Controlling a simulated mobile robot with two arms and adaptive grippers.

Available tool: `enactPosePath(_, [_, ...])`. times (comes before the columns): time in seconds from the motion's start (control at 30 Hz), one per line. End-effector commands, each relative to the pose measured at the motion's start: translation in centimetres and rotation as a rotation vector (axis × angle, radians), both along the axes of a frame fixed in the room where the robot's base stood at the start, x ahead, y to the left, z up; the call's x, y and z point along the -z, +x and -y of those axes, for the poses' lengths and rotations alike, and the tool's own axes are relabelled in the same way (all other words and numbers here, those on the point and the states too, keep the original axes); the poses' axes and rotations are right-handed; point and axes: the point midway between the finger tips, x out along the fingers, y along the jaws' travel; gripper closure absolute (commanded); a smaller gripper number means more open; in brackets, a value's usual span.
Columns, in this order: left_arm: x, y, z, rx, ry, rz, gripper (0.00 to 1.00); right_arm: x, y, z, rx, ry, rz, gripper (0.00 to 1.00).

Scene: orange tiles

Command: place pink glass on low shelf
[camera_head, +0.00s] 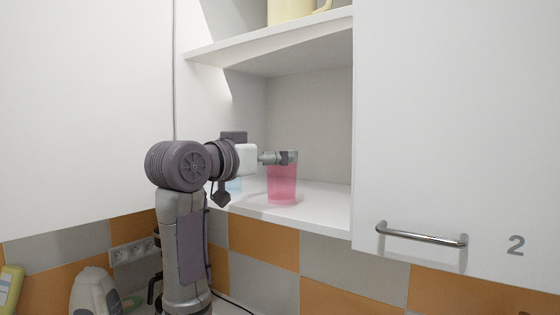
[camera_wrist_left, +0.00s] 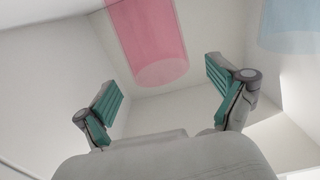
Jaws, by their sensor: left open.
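The pink glass (camera_head: 282,187) stands upright on the low shelf (camera_head: 322,200) of the open cabinet. My left arm reaches in from the left, and its gripper (camera_head: 287,157) is at the height of the glass's rim, overlapping it in the head view. In the left wrist view the left gripper (camera_wrist_left: 164,88) has its two teal-padded fingers spread wide with nothing between them. The pink glass (camera_wrist_left: 148,40) shows beyond the fingertips there, apart from both pads. My right gripper is not in view.
A blue glass (camera_head: 234,185) stands left of the pink one, partly behind my arm. A cream mug (camera_head: 292,10) is on the upper shelf (camera_head: 270,48). The cabinet door with handle (camera_head: 421,236) bounds the right.

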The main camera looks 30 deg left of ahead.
Motion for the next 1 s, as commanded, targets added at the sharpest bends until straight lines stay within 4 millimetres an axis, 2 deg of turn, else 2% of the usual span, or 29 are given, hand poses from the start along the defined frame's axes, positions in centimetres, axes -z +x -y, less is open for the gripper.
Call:
enactPosePath(0.03, [0.2,-1.3,-0.2,-0.002,0.002,0.007,0.05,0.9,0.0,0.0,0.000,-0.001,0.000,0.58])
enactPosePath(0.2, [0.2,-4.9,-0.7,-0.003,0.002,0.006,0.05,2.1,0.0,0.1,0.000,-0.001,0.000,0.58])
enactPosePath(0.4, [0.1,-7.5,-1.1,-0.001,0.001,0.003,0.05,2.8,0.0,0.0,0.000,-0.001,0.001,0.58])
enactPosePath(0.57, [0.0,-8.3,-1.2,-0.001,0.000,0.001,0.05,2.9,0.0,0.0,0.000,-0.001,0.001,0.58])
enactPosePath(1.0, [0.0,-8.2,-1.2,-0.001,0.000,0.000,0.05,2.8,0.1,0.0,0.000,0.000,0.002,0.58])
